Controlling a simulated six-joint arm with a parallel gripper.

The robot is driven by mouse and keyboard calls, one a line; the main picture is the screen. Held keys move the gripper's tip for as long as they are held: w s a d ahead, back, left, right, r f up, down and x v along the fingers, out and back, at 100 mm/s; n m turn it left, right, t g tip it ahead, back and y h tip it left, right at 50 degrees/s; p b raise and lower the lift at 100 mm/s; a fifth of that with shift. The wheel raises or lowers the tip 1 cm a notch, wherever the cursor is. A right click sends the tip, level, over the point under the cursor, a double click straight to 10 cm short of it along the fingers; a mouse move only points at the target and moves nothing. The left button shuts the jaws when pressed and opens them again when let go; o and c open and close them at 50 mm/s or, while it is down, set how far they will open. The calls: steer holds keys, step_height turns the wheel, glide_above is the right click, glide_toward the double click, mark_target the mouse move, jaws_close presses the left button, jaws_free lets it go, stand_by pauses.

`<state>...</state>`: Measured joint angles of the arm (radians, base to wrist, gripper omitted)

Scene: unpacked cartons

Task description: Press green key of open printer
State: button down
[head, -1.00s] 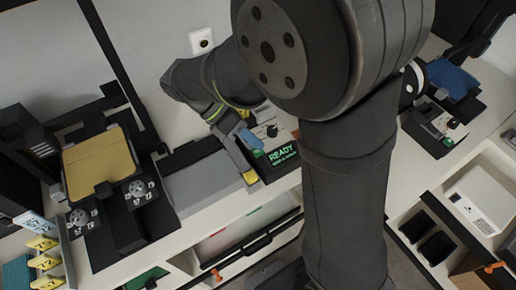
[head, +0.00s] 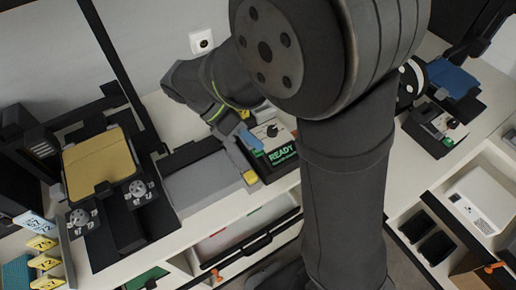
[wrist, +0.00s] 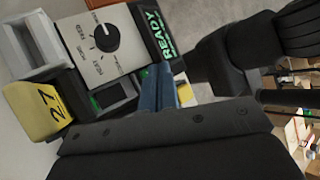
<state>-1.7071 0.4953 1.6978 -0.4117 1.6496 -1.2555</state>
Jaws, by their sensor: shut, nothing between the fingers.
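The printer (head: 272,132) stands on the bench with a round dial on its light top panel and a lit READY display on its front. It also shows in the wrist view (wrist: 82,52), with the dial and the READY display (wrist: 158,35). My gripper (head: 252,141) is shut and empty, its blue fingers low over the printer's front part. In the wrist view the shut blue fingertips (wrist: 157,72) are beside the dark recess (wrist: 113,94) and just below the display. A small green spot (wrist: 147,71) shows at the fingertips, partly hidden; I cannot tell whether they touch it.
A yellow tag (wrist: 36,108) marked 27 is beside the printer. A grey box (head: 200,183) stands at its left. Another dial device (head: 437,128) is farther right. A machine with a yellow-brown plate (head: 98,165) is at left. My arm hides the middle.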

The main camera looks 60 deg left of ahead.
steer(key=shift+f, duration=0.75)
stand_by(0.7)
steer(key=shift+r, duration=0.95)
